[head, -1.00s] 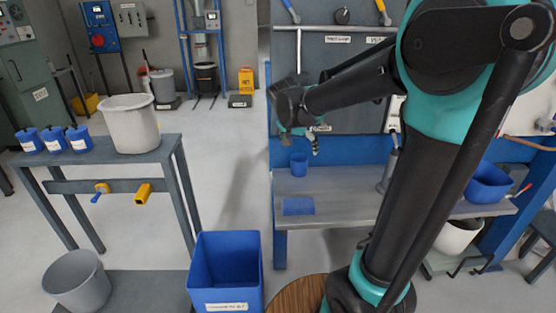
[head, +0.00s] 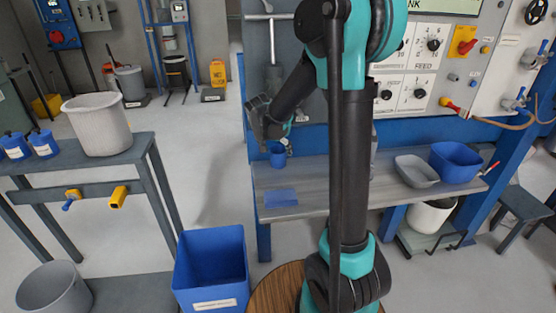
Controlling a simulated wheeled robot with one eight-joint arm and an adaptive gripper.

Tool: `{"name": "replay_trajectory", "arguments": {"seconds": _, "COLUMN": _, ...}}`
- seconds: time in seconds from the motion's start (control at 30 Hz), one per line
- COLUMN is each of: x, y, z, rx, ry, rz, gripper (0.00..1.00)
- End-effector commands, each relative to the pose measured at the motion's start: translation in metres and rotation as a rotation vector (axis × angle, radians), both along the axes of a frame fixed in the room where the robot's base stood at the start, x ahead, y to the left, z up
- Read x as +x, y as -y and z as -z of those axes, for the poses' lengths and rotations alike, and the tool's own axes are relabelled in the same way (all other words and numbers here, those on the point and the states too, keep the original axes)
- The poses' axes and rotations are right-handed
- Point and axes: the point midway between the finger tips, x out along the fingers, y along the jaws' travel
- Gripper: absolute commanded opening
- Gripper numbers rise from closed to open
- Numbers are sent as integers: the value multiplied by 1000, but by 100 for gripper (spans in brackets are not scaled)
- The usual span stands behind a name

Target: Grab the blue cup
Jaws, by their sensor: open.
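The blue cup (head: 278,157) stands upright on the grey workbench (head: 320,179), near its back left part. My gripper (head: 276,146) is open and hangs just above the cup, with its fingers pointing down close to the rim. From this view I cannot tell whether the fingers touch the cup or are around it. My arm crosses the middle of the picture and hides part of the bench and the panel behind it.
A flat blue mat (head: 281,198) lies on the bench in front of the cup. A grey tray (head: 416,171) and a blue bin (head: 456,162) stand at the bench's right. A tall blue bin (head: 212,270) stands on the floor at front left. The bench left of the cup is clear.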

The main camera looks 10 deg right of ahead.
Motion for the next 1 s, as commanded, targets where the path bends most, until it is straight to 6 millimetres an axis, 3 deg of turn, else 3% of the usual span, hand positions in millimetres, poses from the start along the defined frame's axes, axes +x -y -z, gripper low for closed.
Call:
{"name": "replay_trajectory", "arguments": {"seconds": 0.43, "x": 19, "y": 17, "z": 40, "rx": 0, "ry": 0, "rz": 1, "gripper": 84}}
{"name": "replay_trajectory", "arguments": {"seconds": 0.77, "x": 21, "y": 19, "z": 45, "rx": 0, "ry": 0, "rz": 0, "gripper": 84}}
{"name": "replay_trajectory", "arguments": {"seconds": 1.0, "x": 21, "y": 19, "z": 45, "rx": 0, "ry": 0, "rz": 0, "gripper": 57}}
